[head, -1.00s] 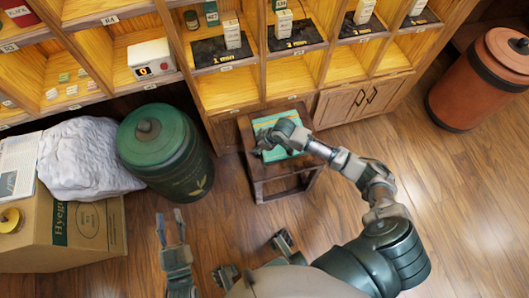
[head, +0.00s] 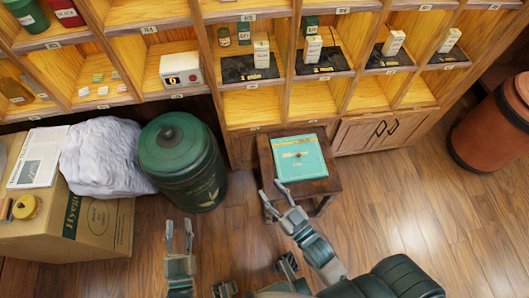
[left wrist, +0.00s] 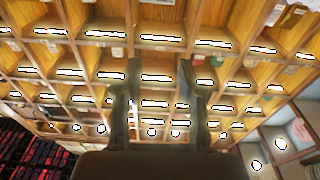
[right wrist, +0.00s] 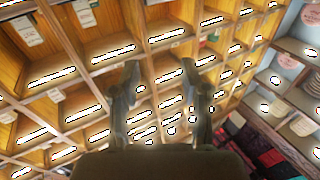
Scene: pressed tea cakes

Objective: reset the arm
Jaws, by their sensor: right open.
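My left gripper (head: 179,236) is at the lower left of the head view, its two fingers apart and empty, pointing up toward the shelves. It also shows open in the left wrist view (left wrist: 160,75). My right gripper (head: 275,197) is near the front left corner of a small wooden stool, with its fingers apart. In the right wrist view (right wrist: 163,85) its fingers are spread with nothing between them. A flat teal tea box (head: 299,160) lies on the stool (head: 319,187), clear of the gripper.
A green canister (head: 183,160) stands left of the stool, beside a cardboard box (head: 105,230) carrying a white wrapped lump (head: 103,160). A shelf unit (head: 300,97) spans the back. An orange-brown barrel (head: 495,125) stands at right. The wooden floor (head: 400,210) between is clear.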

